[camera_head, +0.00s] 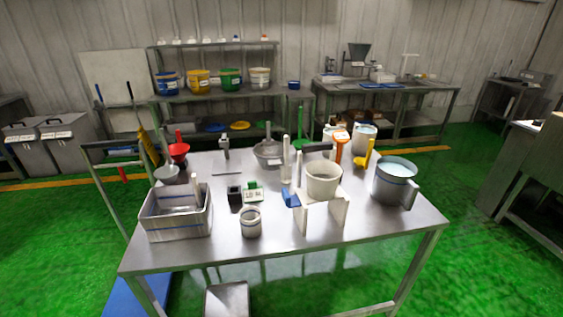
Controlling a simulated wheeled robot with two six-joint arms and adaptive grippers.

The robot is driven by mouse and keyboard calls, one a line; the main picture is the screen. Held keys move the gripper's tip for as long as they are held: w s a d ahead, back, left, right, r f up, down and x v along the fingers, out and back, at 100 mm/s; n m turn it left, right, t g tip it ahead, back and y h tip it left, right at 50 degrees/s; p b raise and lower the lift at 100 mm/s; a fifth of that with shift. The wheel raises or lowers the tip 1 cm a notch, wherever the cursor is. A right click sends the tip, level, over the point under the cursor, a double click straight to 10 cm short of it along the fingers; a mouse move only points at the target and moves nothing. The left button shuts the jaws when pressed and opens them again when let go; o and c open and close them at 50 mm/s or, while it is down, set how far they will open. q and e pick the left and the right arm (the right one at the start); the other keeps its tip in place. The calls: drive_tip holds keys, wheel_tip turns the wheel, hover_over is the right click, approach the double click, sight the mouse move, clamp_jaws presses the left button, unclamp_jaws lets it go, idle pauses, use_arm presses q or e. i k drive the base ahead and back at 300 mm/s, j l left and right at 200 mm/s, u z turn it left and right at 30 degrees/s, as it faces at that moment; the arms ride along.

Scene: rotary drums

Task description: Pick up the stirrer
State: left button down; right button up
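The steel work table (200,252) stands in front of me with many tools on it. I cannot tell for sure which one is the stirrer. Long upright candidates near the table's middle are a thin white stick (286,158), a green-handled tool (300,128) behind it and an orange paddle-shaped tool (341,146). A yellow scoop-like tool (366,156) stands to their right. The lower ends of several of these are hidden or too small to make out. Neither of my grippers is in view.
A grey bin (178,224) is at the table's left, with a small white cup (251,223) beside it. A white bucket (323,182) sits on a white stand, and a grey pot (393,190) is at the right. The table's front strip is clear. Shelves with coloured buckets (200,80) line the wall.

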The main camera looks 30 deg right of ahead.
sight(286, 170)
drive_tip(key=z, duration=1.75)
drive_tip(key=i, duration=1)
drive_tip(key=u, duration=1.2)
